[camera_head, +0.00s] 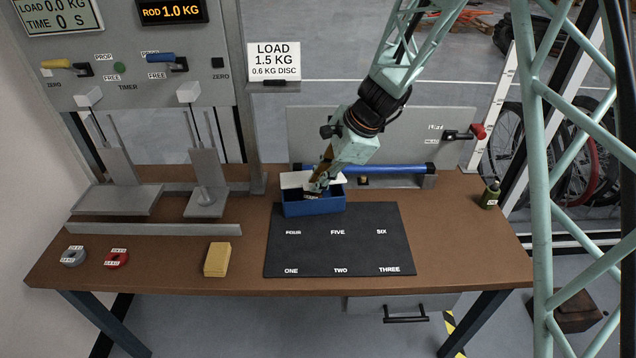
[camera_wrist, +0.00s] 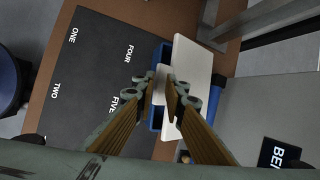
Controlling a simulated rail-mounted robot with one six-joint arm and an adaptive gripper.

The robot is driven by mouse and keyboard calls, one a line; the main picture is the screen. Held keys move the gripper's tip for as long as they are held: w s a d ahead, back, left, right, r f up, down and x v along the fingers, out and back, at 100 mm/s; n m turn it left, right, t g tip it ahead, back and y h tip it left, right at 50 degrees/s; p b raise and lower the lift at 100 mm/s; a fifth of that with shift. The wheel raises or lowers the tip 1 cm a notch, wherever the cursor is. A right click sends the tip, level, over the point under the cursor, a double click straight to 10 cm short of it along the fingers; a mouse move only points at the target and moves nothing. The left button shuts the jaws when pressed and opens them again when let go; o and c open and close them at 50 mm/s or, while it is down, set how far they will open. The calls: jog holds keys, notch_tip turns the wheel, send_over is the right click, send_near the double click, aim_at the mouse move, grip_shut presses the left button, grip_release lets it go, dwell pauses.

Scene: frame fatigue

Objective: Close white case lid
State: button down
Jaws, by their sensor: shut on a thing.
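The blue case (camera_head: 314,208) stands at the back edge of the black mat, and its blue wall (camera_wrist: 157,118) shows in the wrist view. Its white lid (camera_head: 292,180) is raised at the back of the case; in the wrist view the lid (camera_wrist: 193,75) is a pale panel along the case's side. My gripper (camera_head: 316,189) reaches down over the case. In the wrist view my gripper (camera_wrist: 167,88) has its fingertips closed around a white part of the lid. The fingers hide part of the lid and the case's inside.
The black mat (camera_head: 340,250) with numbered places is empty in front. A blue bar (camera_head: 390,169) lies behind the case. A yellow block (camera_head: 217,260), a red disc (camera_head: 116,259) and a grey disc (camera_head: 73,257) lie to the left. A small green container (camera_head: 490,196) stands at right.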

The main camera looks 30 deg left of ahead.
jog(key=shift+s+f, duration=0.1)
jog(key=shift+f, duration=0.05)
jog(key=c, duration=3.3)
grip_release()
jog(key=shift+d, duration=0.1)
jog(key=o, duration=0.5)
jog(key=shift+v, duration=6)
